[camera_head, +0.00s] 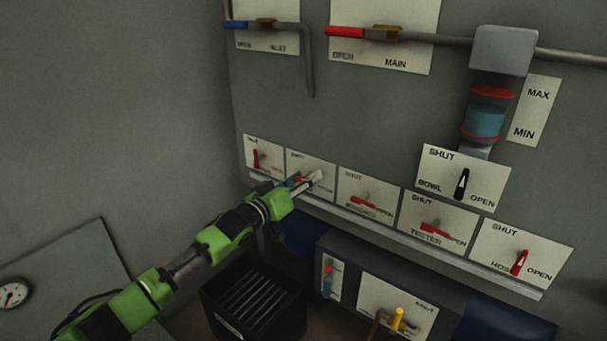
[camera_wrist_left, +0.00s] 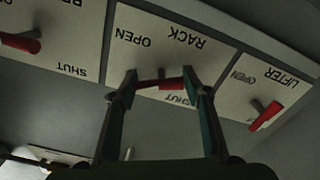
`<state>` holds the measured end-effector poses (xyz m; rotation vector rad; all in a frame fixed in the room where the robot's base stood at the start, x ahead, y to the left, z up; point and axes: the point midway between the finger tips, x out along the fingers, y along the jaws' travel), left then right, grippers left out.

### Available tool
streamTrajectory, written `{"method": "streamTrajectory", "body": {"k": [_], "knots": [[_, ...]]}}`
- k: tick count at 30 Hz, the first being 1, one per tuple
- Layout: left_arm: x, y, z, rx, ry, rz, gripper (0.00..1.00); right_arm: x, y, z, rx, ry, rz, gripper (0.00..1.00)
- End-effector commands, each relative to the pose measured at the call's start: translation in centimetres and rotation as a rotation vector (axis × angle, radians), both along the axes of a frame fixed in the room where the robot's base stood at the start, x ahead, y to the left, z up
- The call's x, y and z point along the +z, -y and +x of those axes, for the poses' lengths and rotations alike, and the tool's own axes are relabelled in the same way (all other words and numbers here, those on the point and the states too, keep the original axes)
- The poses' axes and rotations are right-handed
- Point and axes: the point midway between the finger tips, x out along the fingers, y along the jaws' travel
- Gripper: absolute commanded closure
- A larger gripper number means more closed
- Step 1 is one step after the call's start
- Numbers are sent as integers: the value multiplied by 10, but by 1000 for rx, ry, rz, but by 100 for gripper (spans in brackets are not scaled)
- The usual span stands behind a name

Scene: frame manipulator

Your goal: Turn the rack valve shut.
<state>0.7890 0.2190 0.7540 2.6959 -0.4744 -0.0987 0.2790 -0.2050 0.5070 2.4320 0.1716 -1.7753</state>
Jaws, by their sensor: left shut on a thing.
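The rack valve's red handle (camera_wrist_left: 165,84) lies crosswise between my left gripper's fingertips (camera_wrist_left: 160,82) in the left wrist view. Its white plate (camera_wrist_left: 190,62) reads RACK, OPEN and SHUT, upside down there. The handle runs roughly level, not pointing down like the lifter handle beside it. In the head view my left gripper (camera_head: 306,181) is at the rack plate (camera_head: 312,163), second from left in the lower row, and hides most of the handle. My left gripper is shut on the handle. My right gripper is not in view.
The lifter valve's red handle (camera_wrist_left: 266,115) is close on one side; another red handle (camera_wrist_left: 20,42) is on the other. The tester (camera_head: 434,229) and hose (camera_head: 519,262) valves sit further right. A ledge (camera_head: 400,237) runs below the row. A black crate (camera_head: 255,307) stands beneath my left arm.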

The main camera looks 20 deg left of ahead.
Motion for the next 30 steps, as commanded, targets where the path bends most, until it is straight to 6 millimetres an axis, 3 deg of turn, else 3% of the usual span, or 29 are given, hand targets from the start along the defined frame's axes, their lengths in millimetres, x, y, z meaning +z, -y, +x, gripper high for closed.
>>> {"method": "streamTrajectory", "body": {"k": [4, 9, 15, 20, 30], "knots": [[4, -1, 0, 1, -29, -80, 77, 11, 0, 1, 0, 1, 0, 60], [3, -1, 1, 1, -79, -218, 77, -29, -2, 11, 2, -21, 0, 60], [2, -2, 1, 0, -142, -396, 77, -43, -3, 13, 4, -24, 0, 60], [1, -2, 1, 0, -193, -541, 77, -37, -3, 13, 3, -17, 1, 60], [0, -3, 1, 0, -299, -831, 77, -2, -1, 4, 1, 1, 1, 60]]}}
